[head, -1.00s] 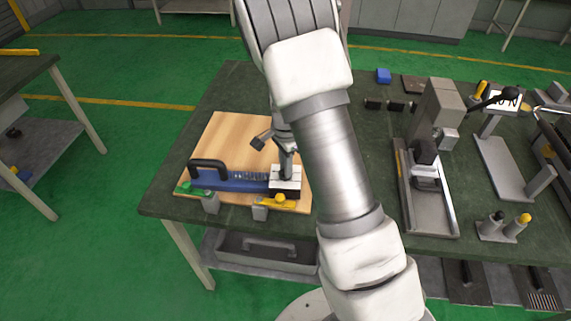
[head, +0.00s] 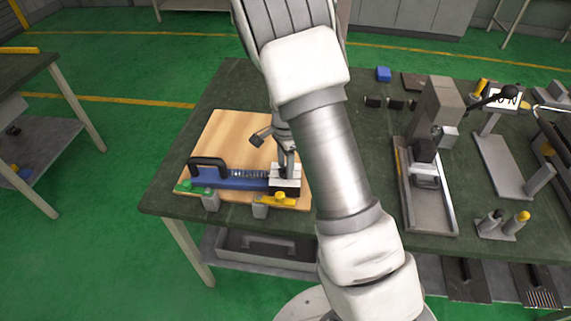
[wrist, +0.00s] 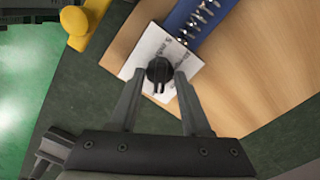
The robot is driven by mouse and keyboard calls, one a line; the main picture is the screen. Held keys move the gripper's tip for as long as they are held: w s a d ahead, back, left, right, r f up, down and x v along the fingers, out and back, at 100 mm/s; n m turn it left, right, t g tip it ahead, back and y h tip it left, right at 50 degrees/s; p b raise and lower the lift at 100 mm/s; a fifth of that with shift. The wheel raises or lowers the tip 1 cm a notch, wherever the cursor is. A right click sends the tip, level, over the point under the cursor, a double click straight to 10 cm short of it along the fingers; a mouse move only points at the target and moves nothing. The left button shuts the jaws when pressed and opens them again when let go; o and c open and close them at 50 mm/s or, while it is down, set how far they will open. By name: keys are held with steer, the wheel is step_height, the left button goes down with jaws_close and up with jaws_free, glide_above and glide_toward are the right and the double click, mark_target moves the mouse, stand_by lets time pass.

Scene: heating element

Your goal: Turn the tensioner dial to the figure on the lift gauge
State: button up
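The plate (head: 289,181) sits at the right end of the blue fixture (head: 236,180) in the head view. My gripper (wrist: 160,73) is above the plate, its two fingers apart, one on each side of the dial. A narrow gap seems to show between fingertips and dial; contact is unclear. In the head view my gripper (head: 287,168) points down over the plate and hides the dial. I cannot identify the lift gauge surely; a white panel (head: 507,99) carries dark characters.
The fixture lies on a wooden board (head: 228,135) on the dark green table (head: 365,135). A grey press-like device (head: 437,115) stands to the right of my arm.

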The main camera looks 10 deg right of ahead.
step_height(320, 180, up, 18)
steer(key=p, duration=0.1)
steer(key=shift+f, duration=0.25)
stand_by(0.5)
steer(key=s+r+n+t+y, duration=0.1)
steer(key=s+r+n+t, duration=0.1)
steer(key=s+r+n, duration=0.7)
steer(key=s+r+n+t, duration=0.1)
steer(key=s+n, duration=0.2)
steer(key=s, duration=0.4)
steer(key=s+r+n+t+h, duration=0.1)
steer(key=s+r+n+t, duration=0.1)
steer(key=s, duration=0.6)
steer(key=shift+s+r+n+t, duration=0.2)
steer(key=shift+n+t, duration=0.1)
steer(key=shift+n, duration=0.4)
